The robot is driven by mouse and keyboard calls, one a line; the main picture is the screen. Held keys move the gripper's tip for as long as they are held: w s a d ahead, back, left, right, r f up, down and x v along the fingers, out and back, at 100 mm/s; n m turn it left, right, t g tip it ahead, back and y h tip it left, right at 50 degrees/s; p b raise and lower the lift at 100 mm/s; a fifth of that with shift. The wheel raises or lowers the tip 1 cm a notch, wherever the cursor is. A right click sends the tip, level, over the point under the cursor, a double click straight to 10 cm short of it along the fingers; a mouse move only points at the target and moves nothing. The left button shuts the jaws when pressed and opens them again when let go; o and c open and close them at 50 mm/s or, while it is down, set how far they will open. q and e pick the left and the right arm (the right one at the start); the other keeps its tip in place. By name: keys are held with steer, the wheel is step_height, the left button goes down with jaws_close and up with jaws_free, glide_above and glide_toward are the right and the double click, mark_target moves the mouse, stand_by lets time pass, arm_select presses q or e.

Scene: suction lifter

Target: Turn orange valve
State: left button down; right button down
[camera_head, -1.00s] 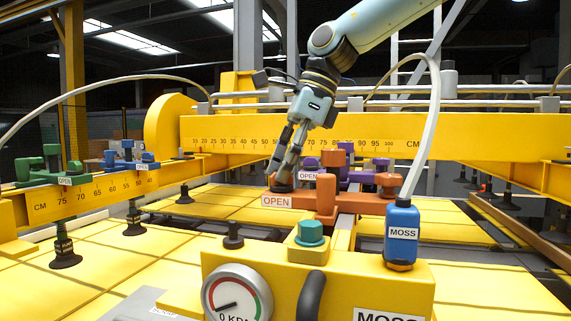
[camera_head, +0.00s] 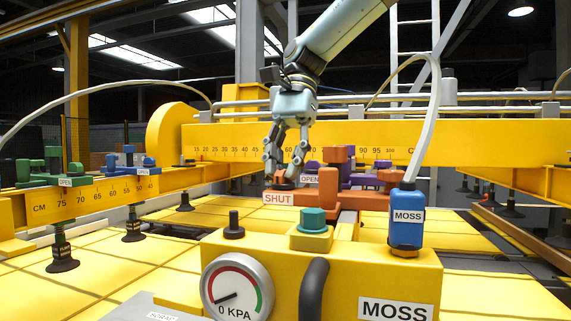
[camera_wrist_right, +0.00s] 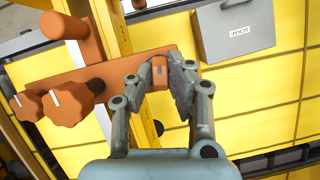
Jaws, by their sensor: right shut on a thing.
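The orange valve (camera_head: 348,198) is an orange bar with upright parts and knobs, behind the yellow box. A plate on its left end reads SHUT (camera_head: 277,199). My right gripper (camera_head: 282,176) points down at this left end, just above the plate. In the right wrist view, my right gripper (camera_wrist_right: 160,68) is shut on a small orange handle (camera_wrist_right: 159,76) at the end of the orange bar (camera_wrist_right: 112,66). The fingers partly hide the handle. My left gripper is not in view.
The yellow box in front carries a gauge (camera_head: 237,290) reading 0 KPA, a teal button (camera_head: 313,219) and a blue MOSS cylinder (camera_head: 406,217) with a white hose. A purple valve (camera_head: 360,179) stands behind the orange one. Green (camera_head: 42,174) and blue valves (camera_head: 130,165) are at left.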

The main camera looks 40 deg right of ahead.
steer(key=shift+s+a+f+n+g+p, duration=0.15)
steer(key=shift+n+g+p, duration=0.25)
steer(key=shift+n+p, duration=0.6)
steer(key=shift+f+p, duration=0.1)
steer(key=shift+p, duration=0.55)
steer(key=c, duration=1.3)
jaws_free()
